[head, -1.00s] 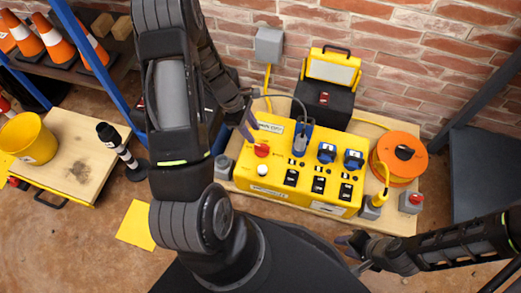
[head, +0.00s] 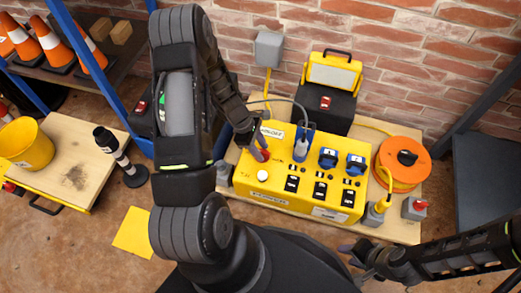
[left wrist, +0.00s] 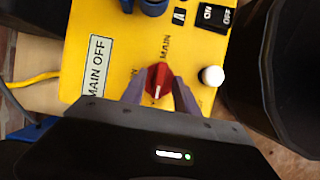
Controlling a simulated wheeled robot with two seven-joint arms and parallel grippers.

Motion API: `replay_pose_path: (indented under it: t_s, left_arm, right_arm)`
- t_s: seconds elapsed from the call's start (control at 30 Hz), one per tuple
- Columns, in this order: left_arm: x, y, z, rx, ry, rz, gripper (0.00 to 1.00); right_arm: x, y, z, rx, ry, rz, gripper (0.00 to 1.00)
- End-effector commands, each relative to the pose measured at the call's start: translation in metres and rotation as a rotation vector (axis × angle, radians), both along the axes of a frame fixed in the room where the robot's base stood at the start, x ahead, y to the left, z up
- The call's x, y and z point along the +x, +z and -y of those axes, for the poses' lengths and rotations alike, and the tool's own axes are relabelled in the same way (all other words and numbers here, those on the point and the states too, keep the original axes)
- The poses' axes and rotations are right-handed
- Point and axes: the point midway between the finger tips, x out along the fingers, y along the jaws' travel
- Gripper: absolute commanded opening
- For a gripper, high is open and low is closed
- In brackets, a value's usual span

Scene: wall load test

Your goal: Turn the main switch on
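The main switch is a red knob (left wrist: 158,80) on a yellow power box (head: 290,205). It lies beside the printed word MAIN and a MAIN OFF label (left wrist: 96,66), and its white line runs roughly up and down in the left wrist view. My left gripper (left wrist: 159,88) has one finger on each side of the knob. I cannot tell whether both fingers press on it. In the head view my left gripper (head: 260,150) hides most of the knob. My right gripper (head: 352,256) is low at the right, in front of the box, empty, its fingers apart.
A white button (head: 262,175), black switches (head: 320,190) and blue sockets (head: 328,158) are close to the knob. An orange cable reel (head: 400,180) and a grey box with a red switch (head: 415,207) stand right. A brick wall (head: 400,60) is behind.

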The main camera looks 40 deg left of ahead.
Motion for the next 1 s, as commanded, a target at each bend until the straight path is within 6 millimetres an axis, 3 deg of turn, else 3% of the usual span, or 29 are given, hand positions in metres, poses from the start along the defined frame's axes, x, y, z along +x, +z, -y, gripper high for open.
replay_pose_path:
  t_s: [0.27, 0.7, 1.0]
  left_arm:
    - [0.0005, -0.0010, 0.0004, 0.000, 0.000, 0.001, 0.36]
    - [0.0006, -0.0008, 0.0004, 0.000, 0.000, 0.001, 0.00]
    - [0.0006, -0.0008, 0.0004, 0.000, 0.000, 0.001, 0.00]
  right_arm:
    - [0.0004, -0.0002, 0.0002, 0.000, 0.000, 0.001, 0.36]
    - [0.0001, -0.0001, 0.0000, 0.000, 0.000, 0.000, 0.36]
    - [0.0000, -0.0002, -0.0001, 0.000, 0.000, 0.000, 0.36]
